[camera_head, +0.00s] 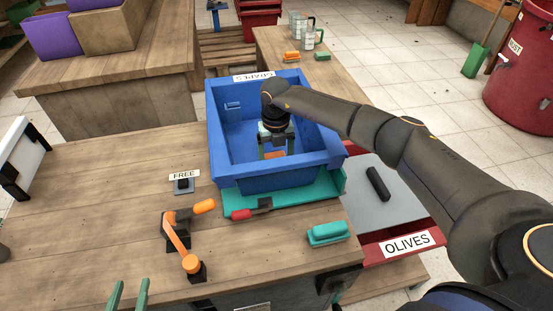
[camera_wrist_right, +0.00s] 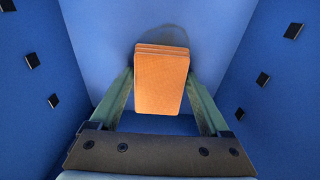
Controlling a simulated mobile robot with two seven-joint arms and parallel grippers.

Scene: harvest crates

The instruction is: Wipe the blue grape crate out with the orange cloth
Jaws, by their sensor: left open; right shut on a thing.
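The blue grape crate (camera_head: 228,168) stands on a teal tray (camera_head: 330,186) on the wooden bench, with a "GRAPES" label on its far rim. My right gripper (camera_head: 274,152) reaches down inside the crate. It is shut on the folded orange cloth (camera_head: 275,155). In the right wrist view the cloth (camera_wrist_right: 160,85) sits between the green fingers, with blue crate walls (camera_wrist_right: 55,80) on both sides. I cannot tell whether the cloth touches the crate floor. My left gripper (camera_head: 128,296) is open and empty over the bench's front edge, only its fingertips showing.
An orange-handled lever (camera_head: 180,245), a "FREE" sign (camera_head: 184,176), a red-handled tool (camera_head: 245,213) and a teal brush or block (camera_head: 328,232) lie near the crate. A red "OLIVES" crate (camera_head: 375,248) stands at the right.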

